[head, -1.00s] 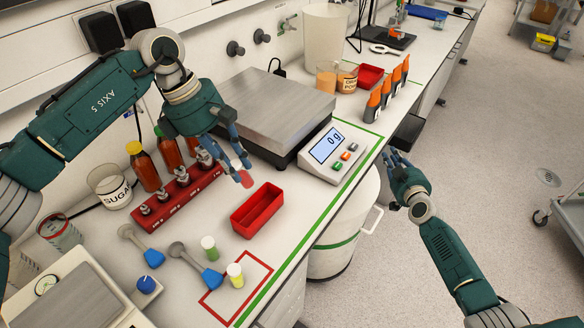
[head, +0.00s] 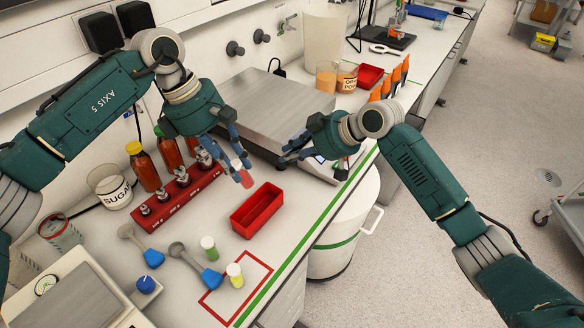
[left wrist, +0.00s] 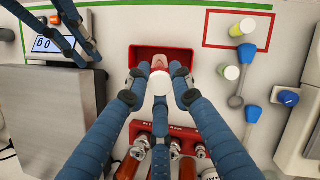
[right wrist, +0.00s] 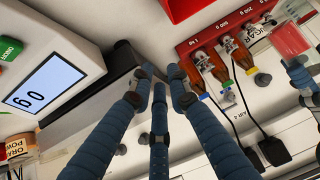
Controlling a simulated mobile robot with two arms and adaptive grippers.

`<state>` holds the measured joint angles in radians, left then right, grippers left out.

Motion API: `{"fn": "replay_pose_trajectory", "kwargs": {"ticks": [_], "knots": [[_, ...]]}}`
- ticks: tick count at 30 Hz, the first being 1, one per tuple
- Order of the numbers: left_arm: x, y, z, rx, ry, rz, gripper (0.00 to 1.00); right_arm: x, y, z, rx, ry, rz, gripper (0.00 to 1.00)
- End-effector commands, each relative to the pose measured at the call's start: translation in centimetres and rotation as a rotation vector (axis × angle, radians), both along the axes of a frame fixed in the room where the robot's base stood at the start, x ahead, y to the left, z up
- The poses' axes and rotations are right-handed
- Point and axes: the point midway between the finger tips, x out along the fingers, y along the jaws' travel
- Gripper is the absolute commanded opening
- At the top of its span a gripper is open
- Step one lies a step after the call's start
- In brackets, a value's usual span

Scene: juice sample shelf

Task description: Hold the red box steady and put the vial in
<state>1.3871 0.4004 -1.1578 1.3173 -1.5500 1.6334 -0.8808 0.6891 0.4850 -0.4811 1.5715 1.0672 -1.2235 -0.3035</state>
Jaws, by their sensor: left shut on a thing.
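The open red box (head: 257,212) stands upright on the bench and looks empty in the head view. My left gripper (head: 242,172) is shut on a vial (head: 246,179) with pinkish-red content. It holds the vial above the bench, just behind the box. In the left wrist view the vial's white cap (left wrist: 160,83) faces the camera, and the red box (left wrist: 140,60) lies beyond it. My right gripper (head: 284,158) is empty, its fingers apart, in front of the scale and to the right of the box. The box's edge (right wrist: 186,7) shows at the top of the right wrist view.
A scale (head: 280,105) stands behind the right gripper, its display partly hidden.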

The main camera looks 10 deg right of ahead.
Motion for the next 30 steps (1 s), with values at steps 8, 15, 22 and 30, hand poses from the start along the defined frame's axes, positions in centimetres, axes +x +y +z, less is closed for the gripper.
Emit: {"fn": "replay_pose_trajectory", "kwargs": {"ticks": [8, 15, 22, 30], "knots": [[0.0, 0.0, 0.0, 0.000, 0.000, 0.000, 0.00, -5.2, 1.5, 1.1, -0.301, 0.200, 0.009, 0.17], [0.0, 0.0, 0.0, 0.000, 0.000, 0.000, 0.00, -6.1, 1.1, 0.1, -0.371, 0.239, -0.019, 0.17], [0.0, 0.0, 0.0, 0.000, 0.000, 0.000, 0.00, -5.1, 2.3, -3.4, -0.368, 0.242, -0.018, 0.17], [0.0, 0.0, 0.0, 0.000, 0.000, 0.000, 0.00, -3.7, 3.6, -7.9, -0.369, 0.239, -0.017, 0.17]]}}
